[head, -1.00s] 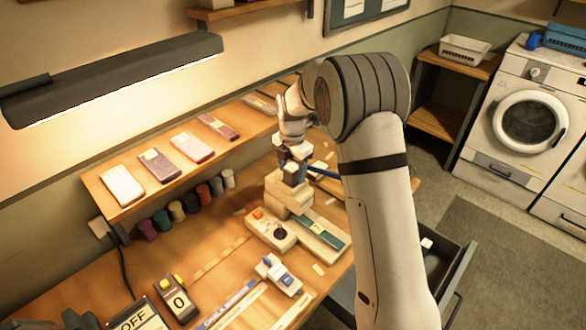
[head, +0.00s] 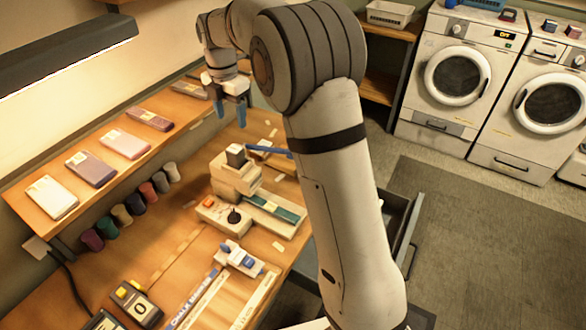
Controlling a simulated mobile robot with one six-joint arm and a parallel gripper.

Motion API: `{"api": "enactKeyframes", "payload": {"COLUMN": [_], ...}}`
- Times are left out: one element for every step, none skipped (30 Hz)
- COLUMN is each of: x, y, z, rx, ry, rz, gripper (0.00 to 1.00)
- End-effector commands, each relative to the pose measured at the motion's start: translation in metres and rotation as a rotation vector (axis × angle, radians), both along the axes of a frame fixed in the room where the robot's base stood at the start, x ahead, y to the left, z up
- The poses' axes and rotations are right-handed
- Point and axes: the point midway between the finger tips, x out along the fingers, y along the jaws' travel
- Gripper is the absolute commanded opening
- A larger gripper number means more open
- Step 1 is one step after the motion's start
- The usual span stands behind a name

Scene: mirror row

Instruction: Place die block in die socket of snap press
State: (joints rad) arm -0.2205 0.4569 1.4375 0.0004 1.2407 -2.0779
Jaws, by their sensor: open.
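The snap press (head: 232,181) is a cream stepped body on the bench, with a blue lever (head: 268,150) reaching out to its right. A small block with a dark top (head: 236,154), which looks like the die block, sits upright on top of the press. Whether it is fully seated in a socket is too small to tell, and the socket itself is hidden. My gripper (head: 232,100) hangs above and behind the press, blue fingers pointing down. It is open and empty, clear of the block.
A cream control box (head: 222,214) and a green strip (head: 275,207) lie in front of the press. An open drawer (head: 402,225) is at right. Washing machines stand at the back right.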

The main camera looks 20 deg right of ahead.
Motion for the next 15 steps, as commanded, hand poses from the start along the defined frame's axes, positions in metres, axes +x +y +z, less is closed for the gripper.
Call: {"api": "enactKeyframes", "payload": {"x": [-0.009,-0.015,-0.026,-0.035,-0.045,-0.06,-0.072,-0.084,-0.1,-0.112,-0.124,-0.14,-0.153,-0.165,-0.182], "y": [-0.007,-0.011,-0.017,-0.023,-0.029,-0.037,-0.043,-0.048,-0.056,-0.061,-0.066,-0.073,-0.077,-0.082,-0.087], "z": [0.009,0.014,0.02,0.026,0.031,0.037,0.042,0.046,0.049,0.052,0.054,0.056,0.056,0.056,0.056], "rx": [0.002,0.005,0.009,0.013,0.018,0.026,0.033,0.041,0.052,0.062,0.072,0.086,0.098,0.11,0.128], "ry": [-0.011,-0.019,-0.03,-0.039,-0.048,-0.06,-0.07,-0.079,-0.09,-0.099,-0.106,-0.117,-0.124,-0.129,-0.139], "rz": [-0.062,-0.113,-0.194,-0.265,-0.342,-0.45,-0.534,-0.618,-0.729,-0.813,-0.896,-1.006,-1.091,-1.173,-1.283], "gripper": [0.58,0.58,0.58,0.58,0.58,0.58,0.58,0.58,0.58,0.58,0.58,0.58,0.58,0.58,0.58]}}
